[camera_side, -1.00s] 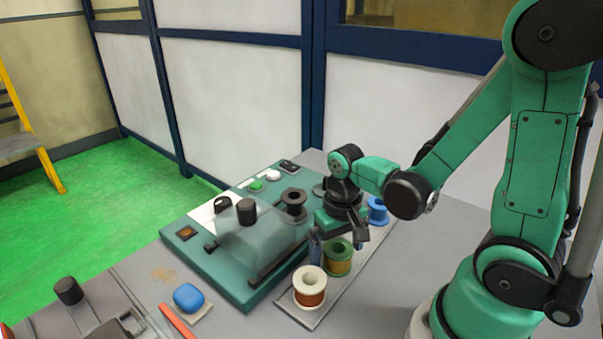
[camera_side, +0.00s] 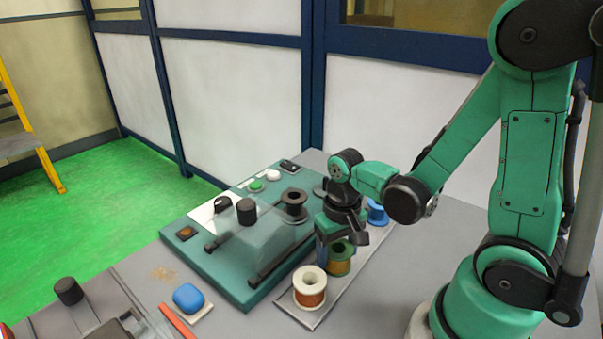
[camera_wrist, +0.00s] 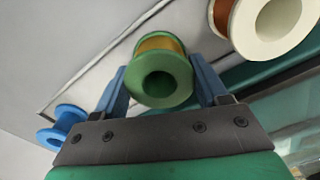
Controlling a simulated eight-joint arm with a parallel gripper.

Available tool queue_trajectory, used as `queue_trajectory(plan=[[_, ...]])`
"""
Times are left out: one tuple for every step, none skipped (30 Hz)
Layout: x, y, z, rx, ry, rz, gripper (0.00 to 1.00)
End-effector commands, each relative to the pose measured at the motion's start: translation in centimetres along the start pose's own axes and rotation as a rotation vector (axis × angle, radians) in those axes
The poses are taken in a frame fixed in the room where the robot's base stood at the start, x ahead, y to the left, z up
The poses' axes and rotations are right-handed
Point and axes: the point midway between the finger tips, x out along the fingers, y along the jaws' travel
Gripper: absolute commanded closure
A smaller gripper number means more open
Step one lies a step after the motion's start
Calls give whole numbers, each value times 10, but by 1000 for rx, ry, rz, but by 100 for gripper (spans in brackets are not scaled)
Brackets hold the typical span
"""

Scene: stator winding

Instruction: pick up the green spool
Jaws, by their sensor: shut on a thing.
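The green spool (camera_side: 340,259), wound with copper-coloured wire, stands on the grey tray (camera_side: 318,317) between the white spool and the blue spool. My gripper (camera_side: 335,248) is over it, with its fingers down at the spool. In the wrist view the green spool (camera_wrist: 160,75) sits between the two blue fingers of my gripper (camera_wrist: 160,82), which are shut on it from both sides. I cannot see clear space under the spool, so it appears to rest on the tray. The gripper hides part of its top in the side view.
The white spool (camera_side: 310,287) stands close in front of the green one, and the blue spool (camera_side: 377,212) stands behind. The green winding machine (camera_side: 240,262) with a black spool holder lies just left of the tray.

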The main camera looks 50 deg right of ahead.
Motion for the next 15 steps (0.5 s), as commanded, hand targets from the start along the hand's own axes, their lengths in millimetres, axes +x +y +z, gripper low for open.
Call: queue_trajectory(plan=[[0,0,0,0,0,0,86],[-1,0,0,0,0,0,86],[-2,0,0,0,0,0,86],[-2,0,0,0,0,0,86],[-3,0,0,0,0,0,86],[-5,0,0,0,0,0,86],[-7,0,0,0,0,0,86],[-8,0,0,0,0,0,86],[-12,0,0,0,0,0,86],[-14,0,0,0,0,0,86],[-17,0,0,0,0,0,86],[-22,0,0,0,0,0,86],[-26,0,0,0,0,0,86],[-30,0,1,0,0,0,86],[-37,0,0,0,0,0,86]])
